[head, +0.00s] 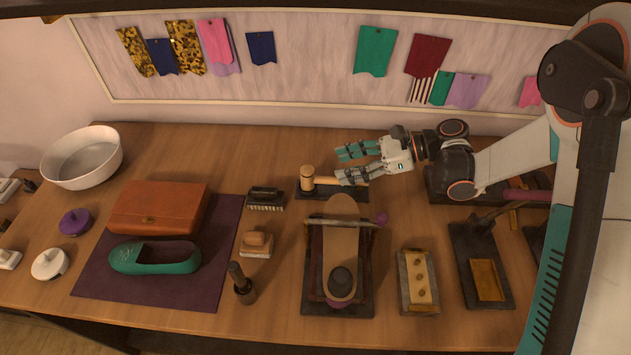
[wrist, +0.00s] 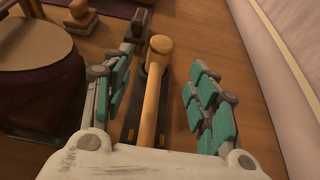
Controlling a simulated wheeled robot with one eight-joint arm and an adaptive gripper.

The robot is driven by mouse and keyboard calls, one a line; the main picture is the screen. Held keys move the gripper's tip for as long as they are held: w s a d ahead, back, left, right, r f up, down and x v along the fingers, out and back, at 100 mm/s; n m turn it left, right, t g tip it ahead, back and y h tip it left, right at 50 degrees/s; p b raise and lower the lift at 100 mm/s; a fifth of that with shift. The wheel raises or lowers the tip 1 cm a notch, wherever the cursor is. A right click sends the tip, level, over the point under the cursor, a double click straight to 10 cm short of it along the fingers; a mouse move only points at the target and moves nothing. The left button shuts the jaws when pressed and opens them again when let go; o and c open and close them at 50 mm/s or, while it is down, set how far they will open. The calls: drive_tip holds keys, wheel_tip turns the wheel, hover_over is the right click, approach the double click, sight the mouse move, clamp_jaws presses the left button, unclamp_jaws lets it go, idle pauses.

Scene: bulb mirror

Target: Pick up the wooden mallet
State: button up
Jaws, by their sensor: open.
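The wooden mallet (head: 307,178) lies on a dark flat rest (head: 330,192) toward the back of the workbench, its head to the left and its handle pointing right. In the wrist view the mallet (wrist: 152,95) runs lengthwise between the fingers, head farthest away. My gripper (head: 350,164) is open, coming in from the right over the handle. In the wrist view, the teal-padded fingers of my gripper (wrist: 160,100) stand on either side of the handle with a gap on each side. In the head view the near finger hides part of the handle.
A black brush (head: 265,198) lies just left of the mallet. A wooden sole in a dark frame (head: 312,270) stands in front. A brown leather case (head: 160,205) and green shoe (head: 155,260) rest on a purple mat (head: 205,292) at left. The wall board (head: 300,60) is close behind.

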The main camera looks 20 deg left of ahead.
sight(308, 174)
drive_tip(key=b+x, duration=0.3)
drive_tip(key=x, duration=0.8)
drive_tip(key=shift+w+f, duration=0.1)
drive_tip(key=shift+d, duration=0.1)
clamp_jaws()
